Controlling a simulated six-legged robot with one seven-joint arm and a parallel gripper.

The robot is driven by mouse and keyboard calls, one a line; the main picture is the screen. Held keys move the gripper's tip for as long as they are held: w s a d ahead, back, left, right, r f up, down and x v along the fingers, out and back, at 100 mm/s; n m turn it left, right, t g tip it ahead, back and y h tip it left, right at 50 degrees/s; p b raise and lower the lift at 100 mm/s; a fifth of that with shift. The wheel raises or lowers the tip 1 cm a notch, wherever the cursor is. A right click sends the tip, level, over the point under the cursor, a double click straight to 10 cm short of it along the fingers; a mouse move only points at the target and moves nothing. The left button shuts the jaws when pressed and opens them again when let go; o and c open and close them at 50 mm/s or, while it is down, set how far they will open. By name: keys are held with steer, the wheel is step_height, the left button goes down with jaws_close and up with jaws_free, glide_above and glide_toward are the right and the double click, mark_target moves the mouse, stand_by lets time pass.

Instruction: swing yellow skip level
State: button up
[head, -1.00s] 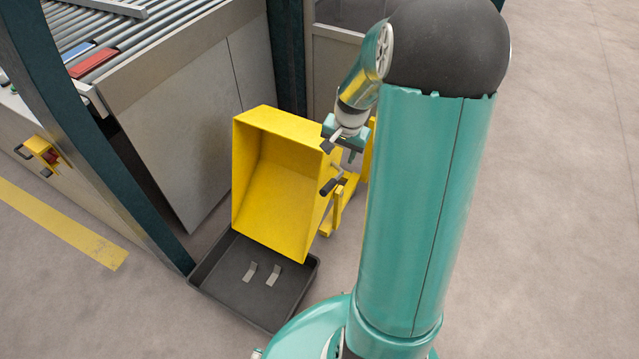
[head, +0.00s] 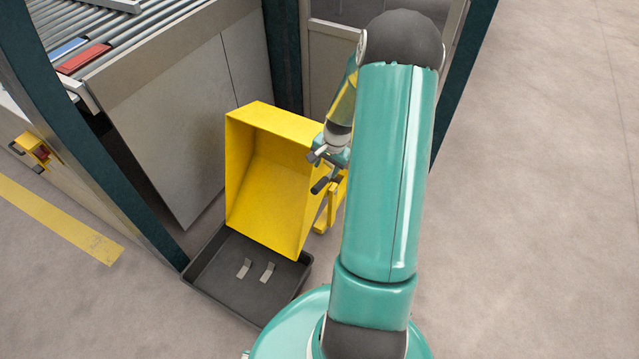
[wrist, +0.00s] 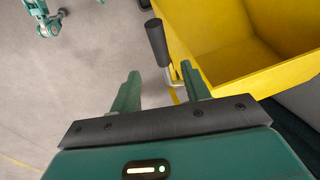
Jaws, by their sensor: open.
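The yellow skip (head: 262,180) is tipped, its open side facing my head camera and its lower edge over a dark tray (head: 213,273). A black handle grip (head: 320,186) on a metal arm sticks out at the skip's right side. My gripper (head: 318,154) is just above this handle, partly hidden by my own arm. In the wrist view, the skip (wrist: 235,55) fills the upper right. The black grip (wrist: 157,42) stands just beyond the fingertips of my gripper (wrist: 155,78). The fingers are apart with nothing clasped between them.
Two small metal pieces (head: 255,269) lie in the tray. A yellow support (head: 328,212) stands at the skip's right. A grey cabinet with a roller conveyor (head: 120,35) and a dark green post (head: 100,150) stand at left. The floor on the right is clear.

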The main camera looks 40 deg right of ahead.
mark_target(322, 182)
steer(key=f, duration=0.3)
steer(key=w+f, duration=0.1)
steer(key=f, duration=0.3)
steer(key=w+f, duration=0.1)
steer(key=f, duration=0.2)
steer(key=shift+a+f, duration=0.25)
steer(key=shift+f, duration=0.05)
jaws_close()
